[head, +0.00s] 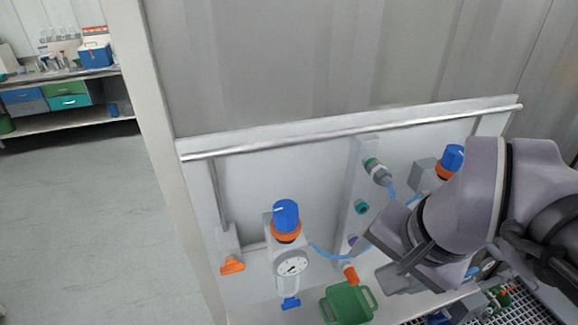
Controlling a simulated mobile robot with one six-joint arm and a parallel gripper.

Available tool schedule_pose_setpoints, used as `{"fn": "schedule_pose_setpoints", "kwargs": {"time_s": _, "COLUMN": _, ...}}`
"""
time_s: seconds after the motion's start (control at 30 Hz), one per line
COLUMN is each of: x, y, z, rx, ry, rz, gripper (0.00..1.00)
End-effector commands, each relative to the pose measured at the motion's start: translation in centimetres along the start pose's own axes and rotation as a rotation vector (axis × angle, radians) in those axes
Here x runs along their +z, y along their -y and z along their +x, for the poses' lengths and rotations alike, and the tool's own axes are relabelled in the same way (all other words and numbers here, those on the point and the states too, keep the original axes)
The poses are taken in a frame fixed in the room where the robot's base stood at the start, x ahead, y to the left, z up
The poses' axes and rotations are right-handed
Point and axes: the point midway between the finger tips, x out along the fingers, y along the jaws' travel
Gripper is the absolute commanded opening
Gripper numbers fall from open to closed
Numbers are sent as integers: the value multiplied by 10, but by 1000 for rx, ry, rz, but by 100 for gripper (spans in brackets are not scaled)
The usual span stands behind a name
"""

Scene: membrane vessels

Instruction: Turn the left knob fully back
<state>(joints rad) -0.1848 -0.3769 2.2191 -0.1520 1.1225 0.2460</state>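The left knob (286,216) is blue with a white mark on its upper side. It sits upright on an orange collar (286,234) above a grey regulator body with a round white gauge (292,265). A second blue knob (452,158) with an orange collar stands at the right, partly hidden by my arm. My gripper (398,276) is at the right, in front of the panel and apart from the left knob. Its fingers are not clear enough to show whether they are open or shut.
A metal rail (350,133) runs above the knobs. A valve column (356,205) with a blue hose stands between them. A green tray (347,304) sits below, and an orange-handled fitting (232,266) is at left. Open floor (90,215) lies left of the panel.

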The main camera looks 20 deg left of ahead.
Motion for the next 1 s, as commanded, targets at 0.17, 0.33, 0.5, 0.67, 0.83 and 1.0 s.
{"fn": "schedule_pose_setpoints", "kwargs": {"time_s": 0.17, "x": -50, "y": 136, "z": -82, "rx": 144, "ry": 142, "rz": 66, "gripper": 69}}
{"fn": "schedule_pose_setpoints", "kwargs": {"time_s": 0.33, "x": -51, "y": 218, "z": -83, "rx": 270, "ry": 183, "rz": 122, "gripper": 69}}
{"fn": "schedule_pose_setpoints", "kwargs": {"time_s": 0.5, "x": -44, "y": 242, "z": -68, "rx": 320, "ry": 185, "rz": 147, "gripper": 69}}
{"fn": "schedule_pose_setpoints", "kwargs": {"time_s": 0.67, "x": -36, "y": 231, "z": -36, "rx": 325, "ry": 187, "rz": 150, "gripper": 69}}
{"fn": "schedule_pose_setpoints", "kwargs": {"time_s": 0.83, "x": -26, "y": 216, "z": 12, "rx": 324, "ry": 188, "rz": 149, "gripper": 69}}
{"fn": "schedule_pose_setpoints", "kwargs": {"time_s": 1.0, "x": -17, "y": 202, "z": 55, "rx": 323, "ry": 186, "rz": 149, "gripper": 69}}
